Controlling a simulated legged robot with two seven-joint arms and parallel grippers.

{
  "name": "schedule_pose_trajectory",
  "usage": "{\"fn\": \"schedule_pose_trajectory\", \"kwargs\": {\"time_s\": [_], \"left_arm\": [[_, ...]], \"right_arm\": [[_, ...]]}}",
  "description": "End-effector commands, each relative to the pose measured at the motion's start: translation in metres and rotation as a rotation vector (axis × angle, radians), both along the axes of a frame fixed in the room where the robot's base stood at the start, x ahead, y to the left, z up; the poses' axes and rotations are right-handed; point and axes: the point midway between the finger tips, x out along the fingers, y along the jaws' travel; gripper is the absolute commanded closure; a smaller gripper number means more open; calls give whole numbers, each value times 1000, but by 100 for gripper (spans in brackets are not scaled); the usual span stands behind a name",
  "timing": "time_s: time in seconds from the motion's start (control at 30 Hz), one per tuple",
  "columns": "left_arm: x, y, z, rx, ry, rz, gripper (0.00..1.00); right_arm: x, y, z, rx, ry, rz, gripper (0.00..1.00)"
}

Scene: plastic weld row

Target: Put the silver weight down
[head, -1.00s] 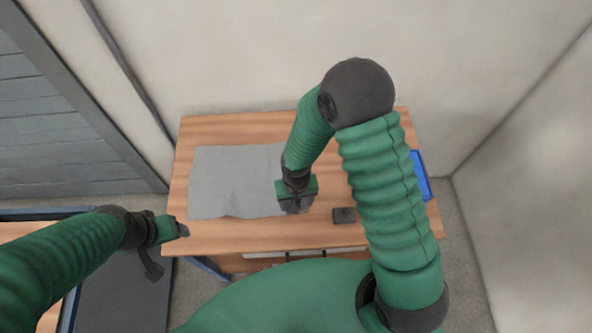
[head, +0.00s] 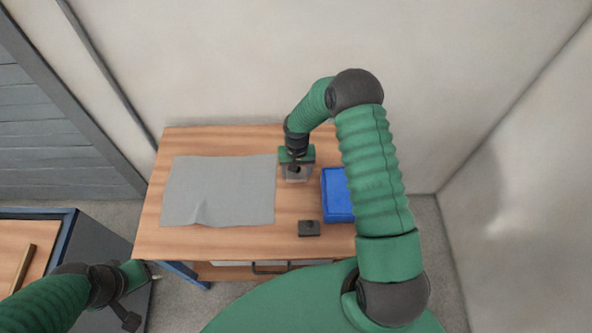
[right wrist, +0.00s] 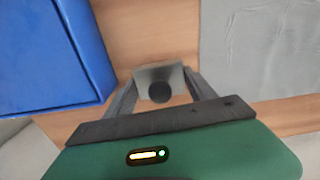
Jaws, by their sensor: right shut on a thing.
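The silver weight (right wrist: 146,74) is a pale grey block with a dark round knob. In the right wrist view it sits between the fingers of my right gripper (right wrist: 158,92), which is shut on it. In the head view the weight (head: 297,177) shows below my right gripper (head: 296,168), over the wooden table between the grey cloth and the blue bin. I cannot tell whether its underside touches the table. My left gripper (head: 150,277) is low at the left, away from the weight; its finger opening is unclear.
The grey cloth (head: 220,190) lies left of the weight, wrinkled at its front. The blue bin (head: 338,197) stands right, partly behind my arm. A dark block (head: 309,228) lies near the front edge. Bare wood (head: 290,205) lies between. A side table (head: 40,232) is at left.

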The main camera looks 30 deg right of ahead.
Motion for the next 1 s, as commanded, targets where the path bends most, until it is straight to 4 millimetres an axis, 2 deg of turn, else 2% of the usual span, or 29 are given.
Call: {"fn": "schedule_pose_trajectory", "kwargs": {"time_s": [0.17,0.3,0.37,0.77,0.8,0.93,1.0], "left_arm": [[0,0,6,0,1,-2,32],[0,0,14,0,1,-1,32],[0,0,15,0,1,-1,32],[0,0,9,0,1,0,32],[0,0,10,0,1,-1,32],[0,0,10,0,1,-1,32],[0,0,10,0,0,-1,32]], "right_arm": [[14,-15,0,-4,-1,-4,100],[12,-8,-25,-8,3,3,100],[13,-7,-31,-10,1,2,100],[12,-15,-42,-3,-1,-1,100],[12,-15,-41,-2,0,-1,32],[12,-15,-41,-4,1,0,15],[12,-14,-41,-6,1,0,14]]}}
